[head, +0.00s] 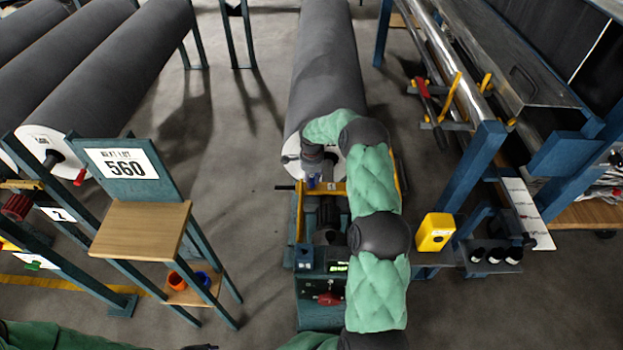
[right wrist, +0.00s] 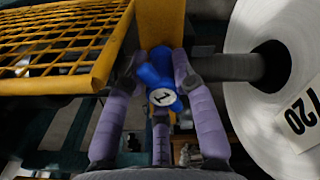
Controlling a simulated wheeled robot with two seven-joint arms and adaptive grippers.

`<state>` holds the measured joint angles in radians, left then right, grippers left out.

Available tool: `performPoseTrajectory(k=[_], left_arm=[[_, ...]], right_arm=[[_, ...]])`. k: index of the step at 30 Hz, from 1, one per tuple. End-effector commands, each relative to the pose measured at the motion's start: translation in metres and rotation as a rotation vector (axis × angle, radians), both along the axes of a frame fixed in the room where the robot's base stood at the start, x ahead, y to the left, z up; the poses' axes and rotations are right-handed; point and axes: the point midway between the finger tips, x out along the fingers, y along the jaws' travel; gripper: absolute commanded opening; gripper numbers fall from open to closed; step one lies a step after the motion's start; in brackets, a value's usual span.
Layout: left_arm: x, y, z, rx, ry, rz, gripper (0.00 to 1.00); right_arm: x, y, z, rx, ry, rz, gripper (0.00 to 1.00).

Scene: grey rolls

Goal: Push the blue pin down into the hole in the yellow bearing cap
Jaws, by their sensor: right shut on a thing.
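The blue pin (right wrist: 163,77) has a round white label with a 1. My right gripper (right wrist: 160,68), with its purple fingers, is shut on it. The yellow bearing cap (right wrist: 161,22) lies straight beyond the pin, at the roll's dark shaft. The pin's far end overlaps the cap in the right wrist view; I cannot tell whether it is in the hole, which is hidden. In the head view the right gripper (head: 314,178) and pin show small by the roll's end. Of my left arm, a green sleeve shows at the bottom left; its gripper is at most a dark sliver at the edge.
The big grey roll (head: 322,75) lies behind the cap, its white end face (right wrist: 270,75) close on the right in the wrist view. A yellow mesh guard (right wrist: 60,45) is close on the left. A stand with a wooden shelf (head: 140,229) is to the left, a yellow box (head: 435,232) to the right.

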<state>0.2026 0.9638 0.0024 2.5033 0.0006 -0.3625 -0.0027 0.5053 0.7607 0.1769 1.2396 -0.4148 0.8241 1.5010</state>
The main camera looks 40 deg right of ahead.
Motion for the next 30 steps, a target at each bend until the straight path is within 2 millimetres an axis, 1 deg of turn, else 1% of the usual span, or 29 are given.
performPoseTrajectory(k=[10,19,20,21,22,23,30], left_arm=[[0.0000,0.0000,-0.0062,0.000,0.000,0.000,0.40],[0.0000,0.0000,-0.0062,0.000,0.000,0.000,0.40],[0.0000,0.0000,-0.0062,0.000,0.000,0.000,0.40],[0.0000,0.0000,-0.0062,0.000,0.000,0.000,0.40],[0.0000,0.0000,-0.0062,0.000,0.000,0.000,0.40],[0.0000,0.0000,-0.0063,0.000,0.000,0.000,0.40],[0.0001,0.0000,-0.0063,0.000,0.000,0.000,0.40]], right_arm=[[0.0002,-0.0002,-0.0093,0.000,-0.001,0.000,0.00],[0.0001,-0.0001,-0.0099,0.000,0.000,0.000,0.00],[0.0001,-0.0001,-0.0099,0.000,0.000,0.000,0.33],[0.0000,-0.0001,-0.0099,0.000,0.000,0.000,0.44],[0.0000,-0.0001,-0.0099,0.000,0.000,0.000,0.53],[0.0000,-0.0001,-0.0099,0.000,0.000,0.000,0.55],[0.0008,-0.0006,-0.0091,-0.002,-0.003,0.000,0.55]])
